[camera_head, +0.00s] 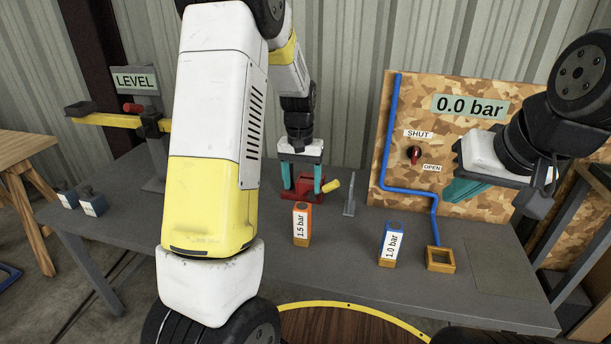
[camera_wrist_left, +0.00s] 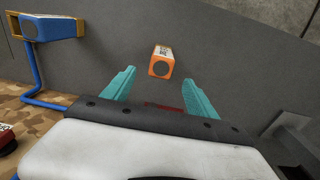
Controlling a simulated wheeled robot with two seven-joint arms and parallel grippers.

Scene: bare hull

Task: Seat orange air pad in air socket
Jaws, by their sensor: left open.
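The orange air pad (camera_head: 302,222), labelled 1.5 bar, stands upright on the grey bench. In the left wrist view the orange pad (camera_wrist_left: 160,66) lies just beyond the gap between my fingertips. The air socket (camera_head: 440,259) is a small square wooden frame at the right, with a blue hose running to it. My left gripper (camera_head: 302,188) is open and empty, with teal fingers behind the pad in the head view; its fingers also show in the wrist view (camera_wrist_left: 160,80). My right gripper (camera_head: 474,187) is in front of the board; its jaw opening is unclear.
A blue pad (camera_head: 391,243), labelled 1.0 bar, stands just left of the socket. A camouflage board (camera_head: 475,145) carries a 0.0 bar display and a red valve handle (camera_head: 414,155). A grey upright piece (camera_head: 349,193) and a red device (camera_head: 295,188) stand near my left gripper.

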